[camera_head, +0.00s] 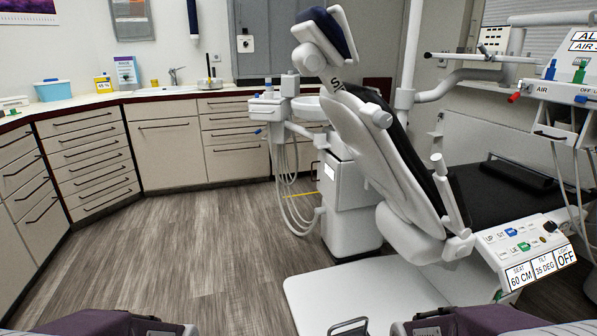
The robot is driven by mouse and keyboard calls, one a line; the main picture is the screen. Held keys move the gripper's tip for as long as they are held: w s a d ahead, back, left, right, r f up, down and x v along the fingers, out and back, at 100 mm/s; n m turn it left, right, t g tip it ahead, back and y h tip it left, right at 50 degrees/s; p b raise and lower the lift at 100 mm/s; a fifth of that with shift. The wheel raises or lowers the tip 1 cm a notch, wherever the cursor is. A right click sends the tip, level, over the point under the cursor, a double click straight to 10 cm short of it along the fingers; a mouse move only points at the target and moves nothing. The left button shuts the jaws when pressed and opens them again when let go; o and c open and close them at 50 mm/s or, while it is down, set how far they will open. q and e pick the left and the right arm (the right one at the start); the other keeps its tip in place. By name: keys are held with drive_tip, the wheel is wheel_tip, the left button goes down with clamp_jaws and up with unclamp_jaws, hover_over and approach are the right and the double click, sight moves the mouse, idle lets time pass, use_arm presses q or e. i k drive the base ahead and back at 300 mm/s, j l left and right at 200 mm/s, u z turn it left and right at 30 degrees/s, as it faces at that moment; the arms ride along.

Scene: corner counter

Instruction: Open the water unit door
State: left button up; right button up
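The white water unit (350,215) stands on the floor beside the dental chair, left of the backrest. Its front has a flat panel (349,186) with a small white label near the top left. The panel looks closed; I cannot make out a handle or hinge. The chair's backrest covers part of the unit's right side. Purple parts of my two arms show along the bottom edge, far from the unit. Neither of my grippers can be seen.
The reclined dental chair (385,165) stands on a white base plate (355,295). Hoses (287,195) hang in loops left of the unit. A corner counter (165,93) with drawers runs along the left and back. The wood floor (190,250) at left is clear.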

sight(328, 168)
drive_tip(key=i+j, duration=0.15)
drive_tip(key=j, duration=0.25)
drive_tip(key=i+j, duration=0.2)
drive_tip(key=j, duration=0.15)
drive_tip(key=i+j, duration=0.15)
drive_tip(key=j, duration=0.25)
drive_tip(key=i+j+z, duration=0.1)
drive_tip(key=j, duration=0.3)
drive_tip(key=i+j, duration=0.15)
drive_tip(key=i, duration=0.3)
drive_tip(key=i+j, duration=0.1)
drive_tip(key=i, duration=0.4)
drive_tip(key=i+j, duration=0.15)
drive_tip(key=i, duration=0.3)
drive_tip(key=i+j+z, duration=0.1)
drive_tip(key=i, duration=0.35)
drive_tip(key=i+l, duration=0.1)
drive_tip(key=i, duration=0.25)
